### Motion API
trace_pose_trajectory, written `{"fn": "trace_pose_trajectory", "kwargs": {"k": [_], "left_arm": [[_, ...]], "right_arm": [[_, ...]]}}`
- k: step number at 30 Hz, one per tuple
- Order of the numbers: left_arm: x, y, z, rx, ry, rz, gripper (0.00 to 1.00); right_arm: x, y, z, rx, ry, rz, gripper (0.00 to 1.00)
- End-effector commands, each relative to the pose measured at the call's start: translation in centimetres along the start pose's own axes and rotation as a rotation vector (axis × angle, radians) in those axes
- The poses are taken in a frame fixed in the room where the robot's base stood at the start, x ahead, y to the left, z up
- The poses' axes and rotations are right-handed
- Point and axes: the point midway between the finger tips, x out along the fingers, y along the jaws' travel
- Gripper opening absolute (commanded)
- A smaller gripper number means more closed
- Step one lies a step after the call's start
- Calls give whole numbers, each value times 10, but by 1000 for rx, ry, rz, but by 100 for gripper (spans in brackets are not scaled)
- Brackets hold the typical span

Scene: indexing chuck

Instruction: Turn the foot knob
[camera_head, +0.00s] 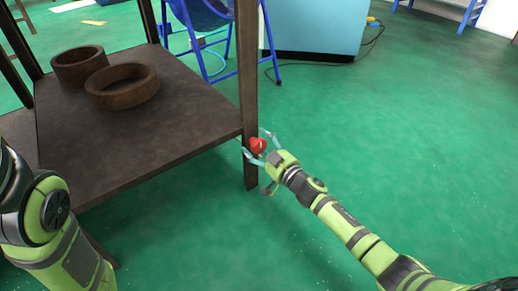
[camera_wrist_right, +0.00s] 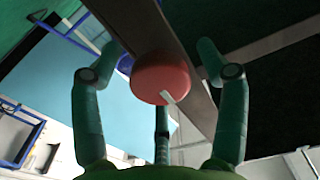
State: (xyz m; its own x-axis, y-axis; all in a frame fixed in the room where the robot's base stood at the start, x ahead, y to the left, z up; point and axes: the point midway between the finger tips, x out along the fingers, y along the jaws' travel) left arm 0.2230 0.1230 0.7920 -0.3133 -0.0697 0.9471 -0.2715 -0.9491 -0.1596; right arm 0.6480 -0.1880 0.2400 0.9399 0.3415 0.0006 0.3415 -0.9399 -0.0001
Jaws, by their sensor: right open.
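The red foot knob (camera_head: 258,146) sits on the side of the dark table leg (camera_head: 247,85), below the level of the shelf edge. In the right wrist view the knob (camera_wrist_right: 160,77) is round, with a pale mark low on its face, in front of the leg (camera_wrist_right: 168,30). My right gripper (camera_head: 257,144) is open, its fingers spread around the knob. In the right wrist view the fingers (camera_wrist_right: 157,75) stand to both sides of the knob and below it, with gaps at the sides. My left gripper is out of view; only part of my left arm shows.
Two brown rings (camera_head: 122,86) lie on the wooden shelf (camera_head: 150,130) left of the leg. A blue folding chair (camera_head: 205,18) and a light blue cabinet (camera_head: 314,27) with a cable stand behind. The green floor (camera_head: 420,120) on the right is clear.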

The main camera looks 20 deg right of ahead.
Motion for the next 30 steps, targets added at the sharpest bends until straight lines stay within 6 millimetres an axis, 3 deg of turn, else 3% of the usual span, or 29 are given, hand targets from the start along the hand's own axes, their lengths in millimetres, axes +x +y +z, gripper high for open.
{"fn": "trace_pose_trajectory", "kwargs": {"k": [5, 6, 10, 22, 30], "left_arm": [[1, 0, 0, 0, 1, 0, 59], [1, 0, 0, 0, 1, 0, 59], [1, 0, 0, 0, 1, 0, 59], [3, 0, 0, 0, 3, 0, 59], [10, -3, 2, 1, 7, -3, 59]], "right_arm": [[0, 0, 0, 0, -1, 0, 74], [0, 0, 0, 0, -1, 0, 66], [0, 0, 0, 0, -1, 0, 17], [0, 0, -1, -31, -1, 1, 17], [0, 0, -2, -183, -1, 2, 17]]}}
